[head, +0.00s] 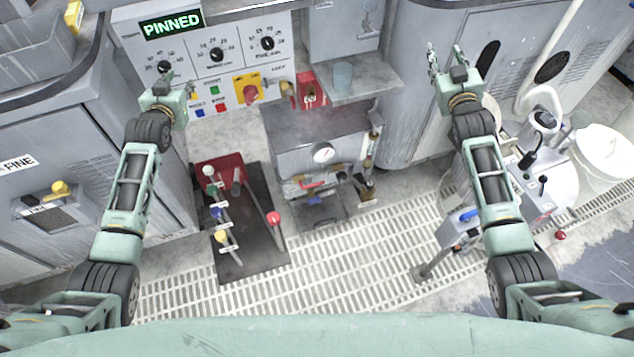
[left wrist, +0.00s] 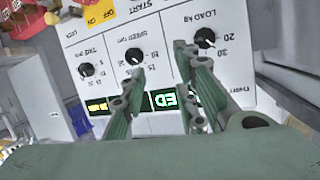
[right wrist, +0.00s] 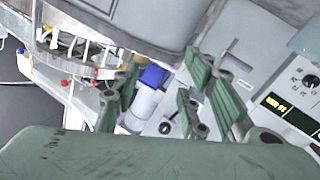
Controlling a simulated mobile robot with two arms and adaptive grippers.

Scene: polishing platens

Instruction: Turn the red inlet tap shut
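A red lever handle (head: 312,183), which looks like the red inlet tap, sits on pipework below a round white gauge (head: 323,153) in the recess at the centre of the head view. I cannot tell its exact angle at this size. My left gripper (head: 177,80) is open and empty in front of the control panel, up and left of the tap. The panel dials fill the left wrist view behind its spread fingers (left wrist: 162,62). My right gripper (head: 445,60) is open and empty, up and right of the tap, before a grey cabinet. Neither gripper touches the tap.
A dark stand (head: 250,245) with green, blue, yellow and red knobs is left of the pipework. A blue handle (head: 322,199) is just below the red one. A white bucket (head: 603,155) is far right.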

